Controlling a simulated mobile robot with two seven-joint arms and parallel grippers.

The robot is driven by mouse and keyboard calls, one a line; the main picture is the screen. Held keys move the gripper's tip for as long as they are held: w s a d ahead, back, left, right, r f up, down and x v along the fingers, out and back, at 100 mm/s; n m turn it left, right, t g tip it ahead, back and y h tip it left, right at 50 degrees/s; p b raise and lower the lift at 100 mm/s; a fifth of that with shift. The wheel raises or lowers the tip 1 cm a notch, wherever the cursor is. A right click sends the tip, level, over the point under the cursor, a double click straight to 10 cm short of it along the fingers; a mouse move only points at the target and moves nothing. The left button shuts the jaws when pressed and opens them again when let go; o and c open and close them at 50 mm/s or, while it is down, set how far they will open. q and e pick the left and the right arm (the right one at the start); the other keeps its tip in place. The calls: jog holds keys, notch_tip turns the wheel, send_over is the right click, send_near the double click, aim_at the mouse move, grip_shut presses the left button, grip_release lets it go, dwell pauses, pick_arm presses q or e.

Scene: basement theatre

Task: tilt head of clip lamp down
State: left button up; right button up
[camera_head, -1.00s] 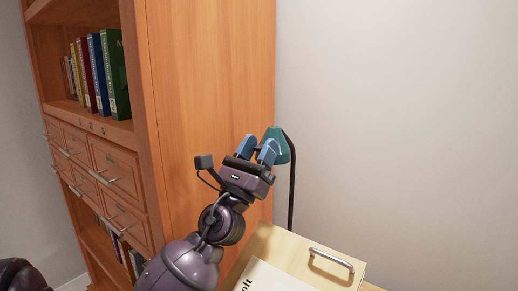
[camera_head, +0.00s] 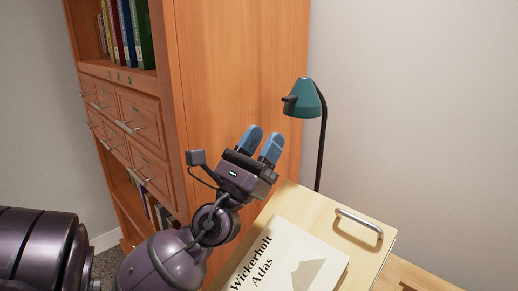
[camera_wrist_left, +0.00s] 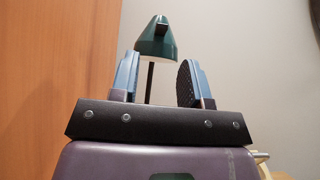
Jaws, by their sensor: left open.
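The clip lamp has a teal head (camera_head: 304,99) on a thin black curved stem, standing behind the light wooden surface by the wall. A dark knob or handle sticks out from the left of the head. My left gripper (camera_head: 262,144) is open and empty, below and to the left of the lamp head, apart from it. In the left wrist view the lamp head (camera_wrist_left: 158,42) shows above and beyond the gap between the two blue fingers (camera_wrist_left: 160,78), with its dark knob facing me. The lamp's clip is hidden. My right gripper is not in view.
A book titled Wickerholt Atlas (camera_head: 292,258) lies on the light wooden top (camera_head: 295,205), which has a metal handle (camera_head: 359,222). A tall orange-brown bookcase (camera_head: 240,70) with drawers and books stands close on the left. The wall at right is bare.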

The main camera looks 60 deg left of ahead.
pick_arm(q)
jog(key=shift+v, duration=0.8)
jog(key=shift+d, duration=0.1)
